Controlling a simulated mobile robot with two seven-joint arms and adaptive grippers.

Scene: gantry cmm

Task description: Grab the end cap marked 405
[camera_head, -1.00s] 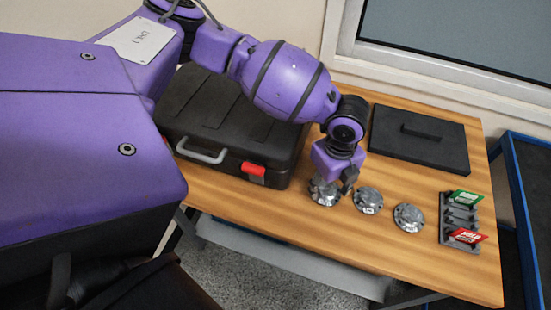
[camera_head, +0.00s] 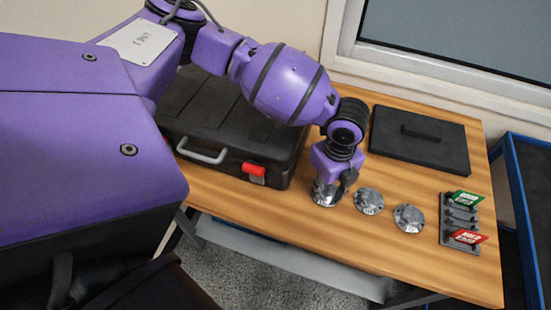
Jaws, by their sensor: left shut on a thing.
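Three round silver end caps lie in a row on the wooden table. My left gripper (camera_head: 333,180) points down at the leftmost end cap (camera_head: 324,196) and is shut on it; the fingers hide part of this cap. The middle end cap (camera_head: 368,201) and the right end cap (camera_head: 409,218) lie free to the right of the gripper. The markings on the caps are too small to read, so I cannot tell which is 405. My right gripper is out of view.
A black case (camera_head: 235,125) with a grey handle stands left of the gripper. A flat black lid with a handle (camera_head: 418,145) lies at the back. A grey rack (camera_head: 446,222) with a green tag and a red tag stands at the right. The table front (camera_head: 350,245) is clear.

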